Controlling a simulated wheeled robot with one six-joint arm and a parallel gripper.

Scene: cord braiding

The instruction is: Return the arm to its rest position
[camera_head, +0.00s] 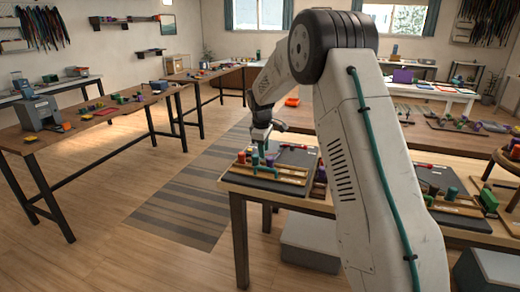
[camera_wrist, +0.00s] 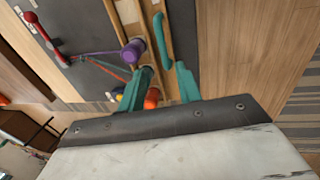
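My arm reaches down to the left part of the near work table, and my gripper (camera_head: 262,158) is just above the braiding board's wooden strip (camera_head: 285,178). In the wrist view my gripper (camera_wrist: 164,78) has its two teal fingers apart, with no object visibly held between them. A purple bobbin (camera_wrist: 133,50) and an orange bobbin (camera_wrist: 152,99) are beside the left finger, the orange one partly hidden. A teal piece (camera_wrist: 161,38) lies along the wooden strip beyond the fingers. Thin cords run from near the bobbins across the dark board (camera_wrist: 90,25) towards a red handle-like piece (camera_wrist: 48,38).
A long wooden bench (camera_head: 95,118) with a grey machine (camera_head: 36,113) stands at left. A striped rug (camera_head: 185,205) lies on the open floor between. More bobbins and boards (camera_head: 455,205) lie right of my arm. A light box (camera_head: 312,242) is under the near table.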

